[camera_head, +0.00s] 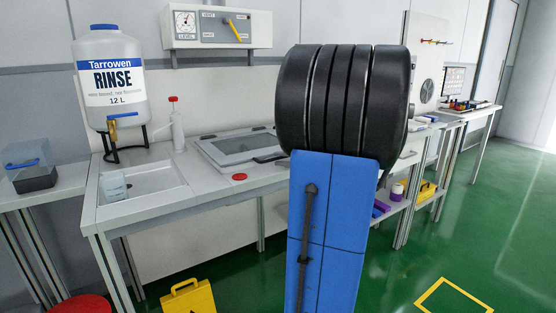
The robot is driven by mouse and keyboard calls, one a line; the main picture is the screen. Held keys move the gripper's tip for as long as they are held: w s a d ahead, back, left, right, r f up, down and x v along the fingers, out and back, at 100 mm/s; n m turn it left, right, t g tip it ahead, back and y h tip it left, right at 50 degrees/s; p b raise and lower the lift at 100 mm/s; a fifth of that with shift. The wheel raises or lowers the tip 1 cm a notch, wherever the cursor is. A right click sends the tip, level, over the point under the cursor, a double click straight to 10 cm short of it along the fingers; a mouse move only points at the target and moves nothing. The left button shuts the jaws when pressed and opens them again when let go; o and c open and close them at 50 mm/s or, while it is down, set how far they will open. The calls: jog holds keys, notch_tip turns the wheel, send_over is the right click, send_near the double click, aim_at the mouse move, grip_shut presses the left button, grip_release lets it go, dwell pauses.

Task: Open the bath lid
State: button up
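My blue and black arm stands large in front of the bench and hides what lies right of the lid. My gripper is not in view; I cannot tell where it is relative to the lid.
A yellow floor sign (188,299) stands below. Green floor is clear at right.

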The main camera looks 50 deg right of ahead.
jog(key=shift+x, duration=1.15)
grip_shut()
